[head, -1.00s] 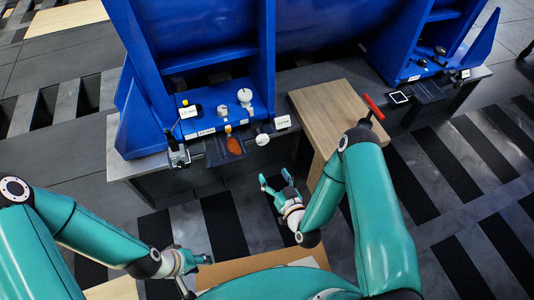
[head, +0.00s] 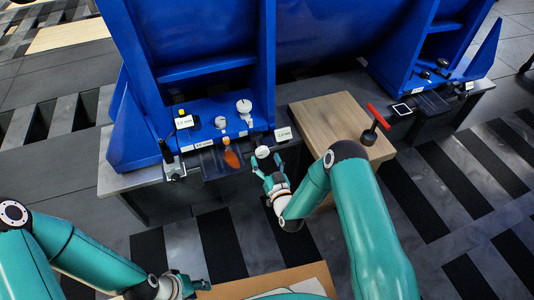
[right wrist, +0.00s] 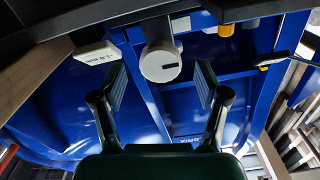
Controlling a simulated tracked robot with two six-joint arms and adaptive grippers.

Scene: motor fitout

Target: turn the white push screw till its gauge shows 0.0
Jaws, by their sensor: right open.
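The white push screw (head: 262,152) sticks out at the front edge of the bench, below the blue frame. In the right wrist view its round end (right wrist: 160,64) with a dark slot faces me, between and beyond the two fingers. My right gripper (head: 266,168) is open and empty, just in front of the screw, with no contact visible. A white gauge (head: 283,133) stands right of the screw; in the right wrist view its display (right wrist: 97,53) is upside down and seems to read 1.0 mm, sign unclear. My left gripper (head: 190,286) is low, partly cut off by the picture's bottom edge.
Another gauge (head: 184,122), a white knob (head: 243,106) and an orange-handled tool (head: 231,157) are left of the screw. A cardboard box (head: 265,284) is near me.

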